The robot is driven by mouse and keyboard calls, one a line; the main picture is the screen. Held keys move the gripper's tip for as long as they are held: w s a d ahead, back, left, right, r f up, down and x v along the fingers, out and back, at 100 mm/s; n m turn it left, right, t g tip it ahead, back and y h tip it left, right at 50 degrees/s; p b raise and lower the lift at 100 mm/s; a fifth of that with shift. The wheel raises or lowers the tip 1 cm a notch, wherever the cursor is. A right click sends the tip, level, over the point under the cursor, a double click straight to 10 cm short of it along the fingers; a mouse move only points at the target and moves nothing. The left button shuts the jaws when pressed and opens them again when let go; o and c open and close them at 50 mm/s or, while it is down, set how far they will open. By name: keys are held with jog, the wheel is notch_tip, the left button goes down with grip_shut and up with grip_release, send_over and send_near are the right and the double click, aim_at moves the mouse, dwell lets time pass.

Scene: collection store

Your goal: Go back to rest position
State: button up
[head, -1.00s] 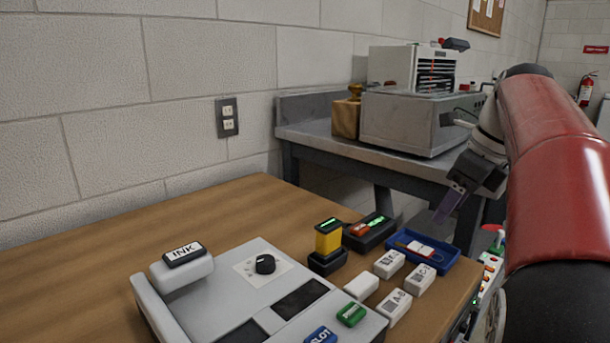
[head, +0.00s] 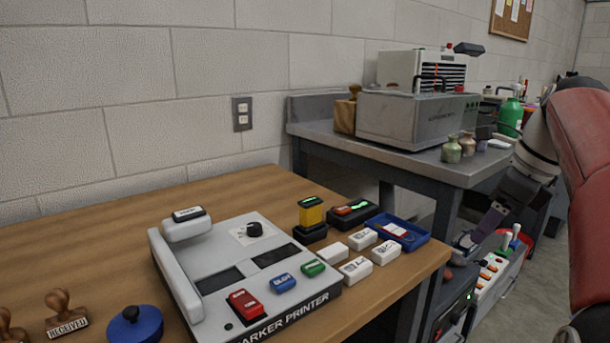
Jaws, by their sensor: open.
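My gripper (head: 492,218) hangs at the right in the head view, below my red arm. It is open, with nothing seen between its fingers. It is beyond the right edge of the wooden table (head: 100,232), in front of the grey bench, and appears apart from both.
A grey marker printer (head: 215,240) stands on the table, with white blocks (head: 355,270), a blue tray (head: 412,230) and a yellow-black stamp (head: 311,215) beside it. The grey bench (head: 400,150) carries a metal machine (head: 410,118) and small jars (head: 452,150). A control panel (head: 492,275) stands low at right.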

jog(key=s+a+f+n+t+h, duration=0.1)
jog(key=s+a+f+n, duration=0.6)
jog(key=n, duration=0.6)
jog(key=s+a+f+n+t+h, duration=0.1)
jog(key=s+a+f+n, duration=0.6)
jog(key=n, duration=0.7)
notch_tip(320, 180, down, 5)
jog(key=s, duration=0.2)
jog(key=shift+s+a, duration=0.35)
jog(key=shift+a, duration=0.05)
